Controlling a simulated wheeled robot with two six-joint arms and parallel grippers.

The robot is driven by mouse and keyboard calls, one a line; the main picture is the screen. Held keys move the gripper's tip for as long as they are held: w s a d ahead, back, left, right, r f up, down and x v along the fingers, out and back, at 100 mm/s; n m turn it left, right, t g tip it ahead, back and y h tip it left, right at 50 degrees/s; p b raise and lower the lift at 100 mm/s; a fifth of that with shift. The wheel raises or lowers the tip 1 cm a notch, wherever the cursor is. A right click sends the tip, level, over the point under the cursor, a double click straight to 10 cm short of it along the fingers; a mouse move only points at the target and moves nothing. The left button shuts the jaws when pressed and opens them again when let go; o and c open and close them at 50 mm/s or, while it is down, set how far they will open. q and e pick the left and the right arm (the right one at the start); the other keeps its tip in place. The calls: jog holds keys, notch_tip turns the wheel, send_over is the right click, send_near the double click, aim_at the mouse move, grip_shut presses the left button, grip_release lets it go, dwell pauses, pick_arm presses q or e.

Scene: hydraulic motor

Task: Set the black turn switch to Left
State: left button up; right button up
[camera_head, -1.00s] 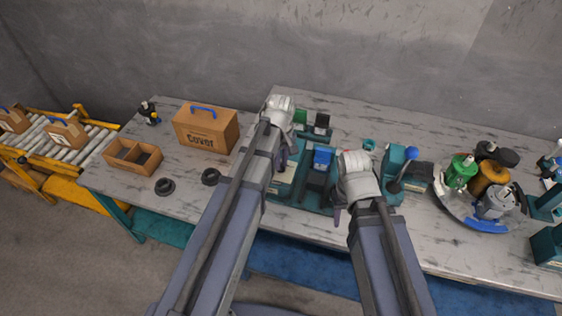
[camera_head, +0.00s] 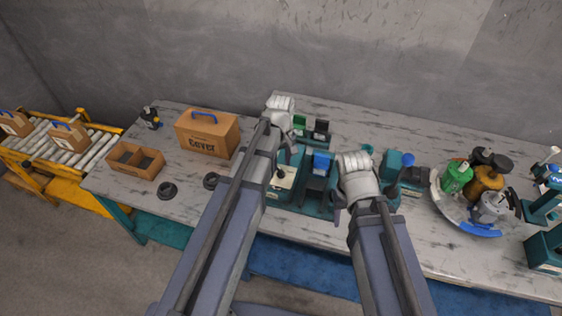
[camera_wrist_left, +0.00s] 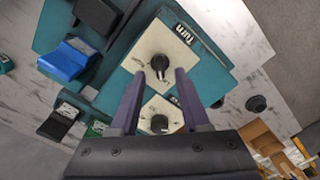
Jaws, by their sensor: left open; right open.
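The black turn switch (camera_wrist_left: 158,68) sits on a cream plate marked "Turn" in the left wrist view. In the head view a black knob (camera_head: 281,171) shows on a cream plate left of the blue block. My left gripper (camera_wrist_left: 160,74) is open; its purple fingertips appear on either side of the switch, and I cannot tell whether they touch it. In the head view my left gripper (camera_head: 288,140) is above the station's back left. A second black knob (camera_wrist_left: 159,124) shows between the fingers, nearer the palm. My right gripper (camera_head: 342,205) is open over the station's right part.
A blue block (camera_head: 321,161) stands right of the switch. Green and black blocks (camera_head: 310,126) stand behind. A blue-topped lever (camera_head: 407,160) and a round tray (camera_head: 449,211) of parts are right.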

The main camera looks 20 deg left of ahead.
aim_at(281, 171)
pick_arm(q)
notch_tip(281, 171, up, 5)
jog(key=p, duration=0.3)
jog(key=shift+p, duration=0.4)
jog(key=shift+f, duration=0.1)
